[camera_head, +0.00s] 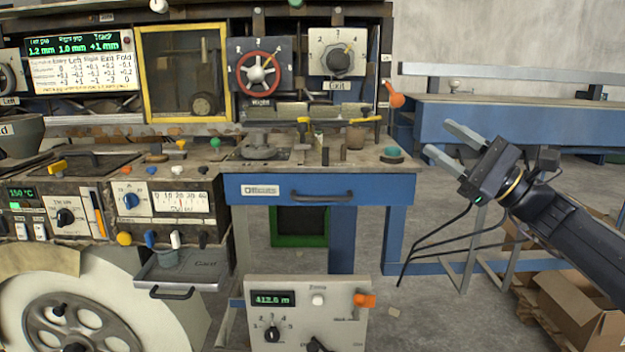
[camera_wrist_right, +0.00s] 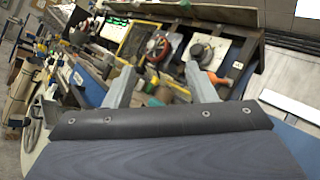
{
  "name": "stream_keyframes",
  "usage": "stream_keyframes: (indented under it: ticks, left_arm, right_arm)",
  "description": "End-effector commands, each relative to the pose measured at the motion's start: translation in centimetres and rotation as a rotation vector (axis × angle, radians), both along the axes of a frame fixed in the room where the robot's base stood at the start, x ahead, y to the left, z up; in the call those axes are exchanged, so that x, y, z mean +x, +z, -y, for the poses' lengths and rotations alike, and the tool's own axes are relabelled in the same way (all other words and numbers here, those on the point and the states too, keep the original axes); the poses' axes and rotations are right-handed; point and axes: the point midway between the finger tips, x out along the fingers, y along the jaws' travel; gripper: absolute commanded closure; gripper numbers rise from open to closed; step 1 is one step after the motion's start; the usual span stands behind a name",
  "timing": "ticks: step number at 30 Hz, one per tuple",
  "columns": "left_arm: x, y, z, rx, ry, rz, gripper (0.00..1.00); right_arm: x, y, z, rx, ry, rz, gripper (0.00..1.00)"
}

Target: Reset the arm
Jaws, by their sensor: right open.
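My right gripper (camera_head: 445,144) is open and empty. In the head view it hangs in the air at the right, in front of the blue bench and apart from the machine. Its two grey fingers also show in the right wrist view (camera_wrist_right: 158,82), pointing toward the control panel with nothing between them. My left gripper is not in the head view.
The panel holds a red handwheel (camera_head: 258,69), an Exit dial (camera_head: 338,62) and an orange-knobbed lever (camera_head: 395,98). Below are a blue Offcuts drawer (camera_head: 320,190) and a Zone box (camera_head: 306,310). A blue bench (camera_head: 500,121) and cardboard boxes (camera_head: 580,308) stand at the right.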

Motion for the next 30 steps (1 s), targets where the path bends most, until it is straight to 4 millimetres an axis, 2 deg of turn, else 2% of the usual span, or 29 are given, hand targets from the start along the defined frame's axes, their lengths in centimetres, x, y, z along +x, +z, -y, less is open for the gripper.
stream_keyframes:
  ticks: [11,17,20,23,24,30]
  left_arm:
    - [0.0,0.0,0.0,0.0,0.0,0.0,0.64]
    - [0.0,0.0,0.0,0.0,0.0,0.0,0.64]
    - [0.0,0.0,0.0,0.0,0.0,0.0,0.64]
    - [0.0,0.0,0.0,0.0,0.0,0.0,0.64]
    - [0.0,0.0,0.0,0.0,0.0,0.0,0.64]
    - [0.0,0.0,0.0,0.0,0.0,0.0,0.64]
  right_arm:
    - [-2.9,-3.0,-3.6,-0.236,-0.022,0.004,0.49]
    - [-6.5,-6.8,-6.2,-0.49,-0.038,0.027,0.49]
    - [-9.0,-9.6,-7.3,-0.656,-0.042,0.05,0.49]
    - [-12.7,-13.6,-8.0,-0.873,-0.039,0.09,0.49]
    - [-14.4,-15.4,-8.1,-0.973,-0.037,0.114,0.49]
    - [-22.5,-24.7,-6.6,-1.429,0.021,0.257,0.49]
